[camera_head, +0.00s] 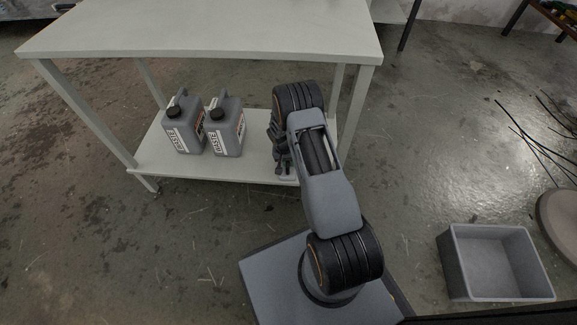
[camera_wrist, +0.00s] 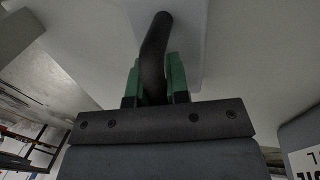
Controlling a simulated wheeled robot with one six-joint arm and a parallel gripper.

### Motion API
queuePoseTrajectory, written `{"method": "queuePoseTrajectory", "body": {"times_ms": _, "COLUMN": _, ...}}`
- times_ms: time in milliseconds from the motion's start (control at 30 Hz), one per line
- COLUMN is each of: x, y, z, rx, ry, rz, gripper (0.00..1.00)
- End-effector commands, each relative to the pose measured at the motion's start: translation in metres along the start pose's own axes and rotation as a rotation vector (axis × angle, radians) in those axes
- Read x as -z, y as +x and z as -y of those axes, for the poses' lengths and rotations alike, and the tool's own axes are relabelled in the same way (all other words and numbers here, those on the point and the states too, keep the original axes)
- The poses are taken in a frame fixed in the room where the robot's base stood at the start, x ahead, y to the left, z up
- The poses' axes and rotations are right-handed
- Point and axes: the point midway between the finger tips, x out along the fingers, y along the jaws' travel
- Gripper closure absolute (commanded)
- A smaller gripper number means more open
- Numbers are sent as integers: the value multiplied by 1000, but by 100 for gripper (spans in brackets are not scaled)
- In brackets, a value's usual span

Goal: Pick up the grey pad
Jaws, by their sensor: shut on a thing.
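My gripper (camera_wrist: 159,80) has its green fingers shut on a black curved handle (camera_wrist: 156,42) in the wrist view. The handle rises in front of a pale grey flat piece (camera_wrist: 193,45), which looks like the grey pad. In the head view my gripper (camera_head: 284,166) is low over the right part of the lower shelf, mostly hidden by my arm. Only a small pale edge shows below it there, and I cannot tell whether the pad touches the shelf.
Two grey waste canisters (camera_head: 184,128) (camera_head: 225,130) stand left of my gripper on the lower shelf (camera_head: 232,170) of the white table (camera_head: 200,38). Table legs and the top enclose this space. An empty grey bin (camera_head: 493,262) stands on the floor at right.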

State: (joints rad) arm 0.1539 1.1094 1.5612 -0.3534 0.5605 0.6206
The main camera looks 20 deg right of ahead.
Motion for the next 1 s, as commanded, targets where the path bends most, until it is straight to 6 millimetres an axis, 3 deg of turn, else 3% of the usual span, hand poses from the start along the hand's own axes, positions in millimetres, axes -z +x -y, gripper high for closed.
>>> {"method": "queuePoseTrajectory", "body": {"times_ms": 267, "x": 0, "y": -4, "z": -1, "rx": 0, "ry": 0, "rz": -1, "gripper": 100}}
{"method": "queuePoseTrajectory", "body": {"times_ms": 533, "x": 0, "y": -38, "z": -7, "rx": -2, "ry": 1, "rz": -2, "gripper": 100}}
{"method": "queuePoseTrajectory", "body": {"times_ms": 833, "x": -48, "y": -100, "z": -3, "rx": -1, "ry": -2, "rz": -3, "gripper": 100}}
{"method": "queuePoseTrajectory", "body": {"times_ms": 1000, "x": -85, "y": -115, "z": 6, "rx": -2, "ry": -3, "rz": 0, "gripper": 100}}
